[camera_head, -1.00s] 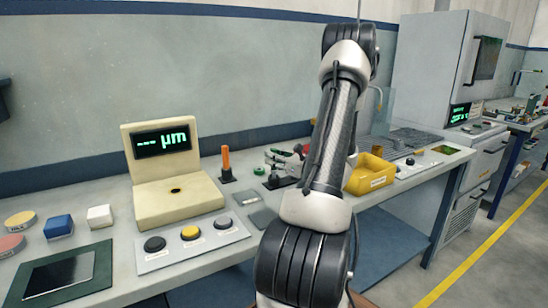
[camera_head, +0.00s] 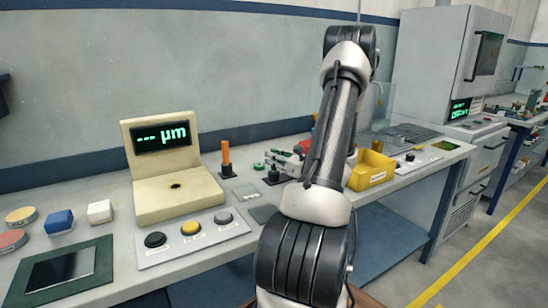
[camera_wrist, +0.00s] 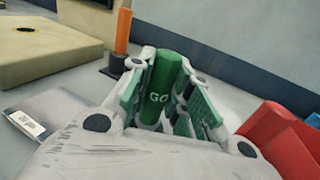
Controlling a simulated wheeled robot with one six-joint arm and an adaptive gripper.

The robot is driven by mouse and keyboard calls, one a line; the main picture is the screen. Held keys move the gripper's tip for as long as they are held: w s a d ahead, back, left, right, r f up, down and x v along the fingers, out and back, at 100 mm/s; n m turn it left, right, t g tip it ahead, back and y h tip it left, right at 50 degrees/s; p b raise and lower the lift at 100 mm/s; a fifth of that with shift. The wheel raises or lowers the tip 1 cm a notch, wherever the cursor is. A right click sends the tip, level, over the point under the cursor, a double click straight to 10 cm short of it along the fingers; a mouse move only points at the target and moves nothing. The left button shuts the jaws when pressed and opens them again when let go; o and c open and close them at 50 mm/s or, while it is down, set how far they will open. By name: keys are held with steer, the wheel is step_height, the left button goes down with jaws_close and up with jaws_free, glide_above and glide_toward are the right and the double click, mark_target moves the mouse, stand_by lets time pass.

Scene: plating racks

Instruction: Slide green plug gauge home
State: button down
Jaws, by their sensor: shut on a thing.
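The green plug gauge (camera_wrist: 160,88), marked "GO", stands between the finger pads of my gripper (camera_wrist: 168,100) in the wrist view. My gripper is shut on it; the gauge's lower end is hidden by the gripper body. In the head view my gripper (camera_head: 284,162) is beside a small black stand (camera_head: 272,178) on the bench, partly behind my arm. I cannot tell whether the gauge touches a stand or hole. An orange plug gauge (camera_head: 226,157) stands upright in its own black stand (camera_head: 227,172), left of my gripper.
The beige gauge unit (camera_head: 178,190) with its display is left, its button panel (camera_head: 192,235) in front. A yellow bin (camera_head: 372,169) is right of my arm. A red object (camera_wrist: 285,138) lies close to my gripper's right side.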

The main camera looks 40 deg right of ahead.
steer(key=shift+f, duration=0.25)
steer(key=c, duration=1.2)
jaws_free()
steer(key=shift+c, duration=0.2)
steer(key=s, duration=0.4)
steer(key=s+d, duration=0.1)
steer(key=s, duration=0.7)
steer(key=shift+d, duration=0.3)
